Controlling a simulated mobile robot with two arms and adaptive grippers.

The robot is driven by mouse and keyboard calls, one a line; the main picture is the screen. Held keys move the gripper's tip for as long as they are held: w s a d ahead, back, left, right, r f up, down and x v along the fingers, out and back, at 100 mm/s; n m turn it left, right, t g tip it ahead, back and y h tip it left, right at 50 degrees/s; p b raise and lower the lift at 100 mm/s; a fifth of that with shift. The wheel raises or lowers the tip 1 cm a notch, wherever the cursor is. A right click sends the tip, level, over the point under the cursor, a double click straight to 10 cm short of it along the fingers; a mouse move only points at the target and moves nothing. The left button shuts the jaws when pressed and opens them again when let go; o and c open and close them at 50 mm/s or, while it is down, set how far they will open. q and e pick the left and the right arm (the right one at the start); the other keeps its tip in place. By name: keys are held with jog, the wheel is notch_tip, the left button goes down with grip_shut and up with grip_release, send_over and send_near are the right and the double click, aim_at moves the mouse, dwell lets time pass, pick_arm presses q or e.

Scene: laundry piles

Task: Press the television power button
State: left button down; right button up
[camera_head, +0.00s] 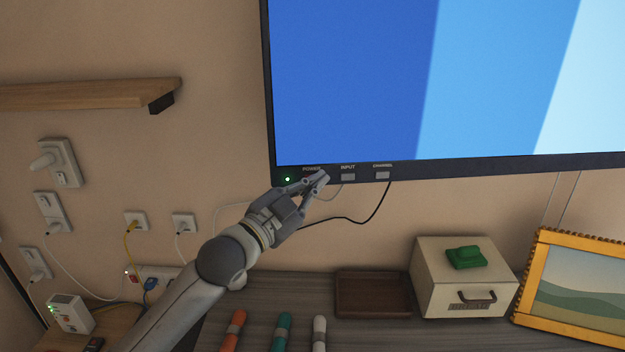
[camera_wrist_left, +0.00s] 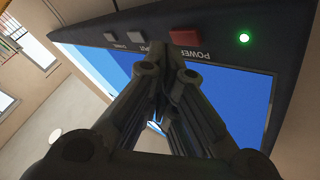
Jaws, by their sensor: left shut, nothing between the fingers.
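The television (camera_head: 440,80) hangs on the wall with its screen lit in blue bands. A green light (camera_head: 287,179) glows at the lower left of its black frame; it also shows in the left wrist view (camera_wrist_left: 244,38). The red power button (camera_wrist_left: 185,37) shows in the left wrist view beside its upside-down POWER label; in the head view my fingers mostly cover it. My left gripper (camera_head: 320,178) is shut and empty, its tips at the frame's lower edge close to the power button. I cannot tell whether they touch it. My right gripper is not in view.
The grey input button (camera_head: 348,177) and channel button (camera_head: 382,175) sit to the right. A black cable hangs below the frame. A wooden shelf (camera_head: 90,95) is at left.

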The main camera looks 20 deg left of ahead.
pick_arm(q)
jog(key=shift+w, duration=0.1)
dwell(0.6)
jog(key=shift+w+a, duration=0.2)
jog(key=shift+w, duration=0.2)
dwell(0.4)
jog(key=shift+s+d+p, duration=0.2)
jog(key=shift+s+p, duration=0.2)
jog(key=shift+s, duration=0.15)
jog(key=shift+s, duration=0.1)
jog(key=s, duration=0.1)
jog(key=s+d, duration=0.1)
jog(key=s, duration=0.1)
jog(key=s+d+p, duration=0.1)
jog(key=s, duration=0.1)
jog(key=shift+s+d, duration=0.15)
jog(key=shift+d, duration=0.1)
